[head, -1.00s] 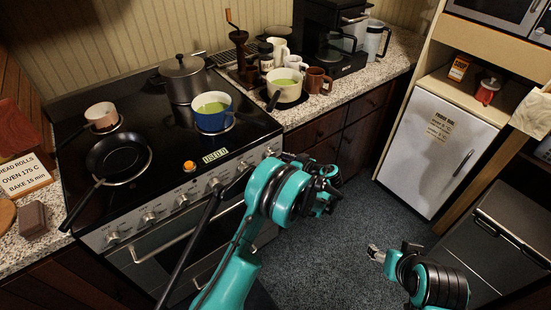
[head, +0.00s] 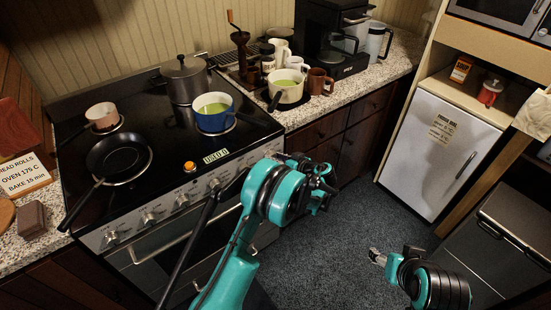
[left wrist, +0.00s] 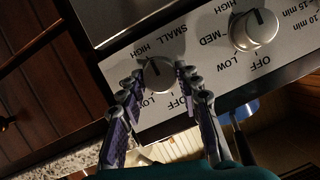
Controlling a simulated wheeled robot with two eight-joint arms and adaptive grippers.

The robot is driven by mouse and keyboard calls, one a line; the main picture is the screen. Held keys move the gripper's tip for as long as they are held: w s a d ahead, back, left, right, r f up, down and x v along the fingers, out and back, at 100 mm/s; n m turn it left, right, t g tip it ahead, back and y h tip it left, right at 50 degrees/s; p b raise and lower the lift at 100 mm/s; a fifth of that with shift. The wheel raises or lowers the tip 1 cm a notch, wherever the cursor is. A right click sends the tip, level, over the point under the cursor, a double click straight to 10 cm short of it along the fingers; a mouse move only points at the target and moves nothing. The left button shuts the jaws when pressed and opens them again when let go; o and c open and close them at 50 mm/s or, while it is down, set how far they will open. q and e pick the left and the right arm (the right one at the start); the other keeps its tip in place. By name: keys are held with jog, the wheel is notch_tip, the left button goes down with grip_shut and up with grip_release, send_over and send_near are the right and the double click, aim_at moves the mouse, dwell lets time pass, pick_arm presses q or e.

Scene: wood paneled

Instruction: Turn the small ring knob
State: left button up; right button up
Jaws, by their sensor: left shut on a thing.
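My left gripper (left wrist: 163,80) is shut on this knob, with a purple-padded finger on either side. In the head view, my left wrist (head: 290,188) is in front of the stove's right end and its fingertips are hidden. My right gripper (head: 377,256) is over the floor, away from the stove, too small to tell open or shut.
Another knob (left wrist: 254,30), with OFF, LOW, MED and HIGH labels, sits beside the held one. The black stovetop (head: 157,112) carries a blue pot (head: 214,122), a grey pot (head: 184,79) and a frying pan (head: 117,157). The carpet (head: 345,235) is clear.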

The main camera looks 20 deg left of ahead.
pick_arm(q)
jog(key=m+y+b, duration=0.1)
jog(key=m+y, duration=0.1)
jog(key=m, duration=0.4)
jog(key=m+y+b, duration=0.1)
jog(key=m+y, duration=0.2)
jog(key=m, duration=0.3)
jog(key=f+m+y+b, duration=0.1)
jog(key=m+y, duration=0.1)
jog(key=m, duration=0.4)
jog(key=shift+w+d+g+y+b, duration=0.15)
jog(key=shift+w+g+y+b, duration=0.05)
jog(key=shift+g+y+b, duration=0.1)
dwell(0.3)
jog(key=shift+f+m, duration=0.1)
jog(key=shift+m, duration=0.3)
jog(key=o, duration=1.2)
jog(key=shift+c, duration=0.2)
jog(key=shift+d, duration=0.1)
